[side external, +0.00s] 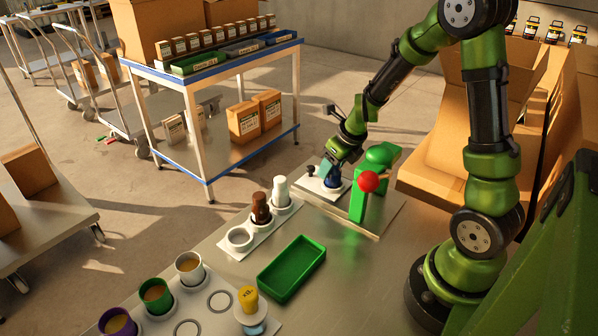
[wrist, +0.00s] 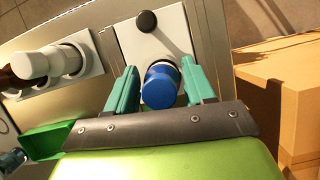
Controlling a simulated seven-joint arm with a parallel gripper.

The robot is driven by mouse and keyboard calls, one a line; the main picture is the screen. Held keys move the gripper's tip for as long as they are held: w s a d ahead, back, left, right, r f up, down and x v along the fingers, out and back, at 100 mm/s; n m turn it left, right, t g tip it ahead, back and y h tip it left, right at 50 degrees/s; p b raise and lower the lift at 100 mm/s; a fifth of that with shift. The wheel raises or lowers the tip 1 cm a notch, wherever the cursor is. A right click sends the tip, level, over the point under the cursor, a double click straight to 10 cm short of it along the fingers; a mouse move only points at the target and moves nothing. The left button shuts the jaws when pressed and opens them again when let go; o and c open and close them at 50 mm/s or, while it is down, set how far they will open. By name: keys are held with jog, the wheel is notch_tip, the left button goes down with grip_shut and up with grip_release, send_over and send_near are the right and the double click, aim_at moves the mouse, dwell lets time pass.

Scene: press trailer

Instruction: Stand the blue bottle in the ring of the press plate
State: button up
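The blue bottle (wrist: 160,86) stands on the white press plate (wrist: 130,38), seen from above in the wrist view. A pale ring edge shows around part of its base, so it appears to stand in the ring; the near side is hidden. In the side view the blue bottle (side external: 333,180) looks upright on the press plate (side external: 316,186), partly covered by my gripper (side external: 338,168). My gripper's teal fingers (wrist: 160,82) are on either side of the bottle, with narrow gaps showing, so it looks open around it.
The green press (side external: 360,200) with its red ball (side external: 368,182) is close to the right of my gripper. A black knob (wrist: 147,22) rises from the plate. Brown (side external: 261,208) and white (side external: 281,190) bottles stand in a holder; a green tray (side external: 292,268) lies in front.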

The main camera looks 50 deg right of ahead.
jog(key=shift+o, duration=1.1)
jog(key=shift+r, duration=0.15)
jog(key=shift+s+r, duration=0.1)
jog(key=shift+r, duration=0.25)
jog(key=v, duration=1.1)
jog(key=s+a+r+n+t, duration=0.1)
jog(key=a+n, duration=0.4)
jog(key=n, duration=0.6)
jog(key=s+a+r+n+y, duration=0.1)
jog(key=s+a+r+n, duration=0.3)
jog(key=n, duration=0.7)
jog(key=s+a+r+n+t+y, duration=0.1)
jog(key=s+a+r+n, duration=0.2)
jog(key=a+n, duration=0.5)
jog(key=n, duration=0.3)
jog(key=shift+s+t, duration=0.3)
jog(key=shift+c, duration=0.2)
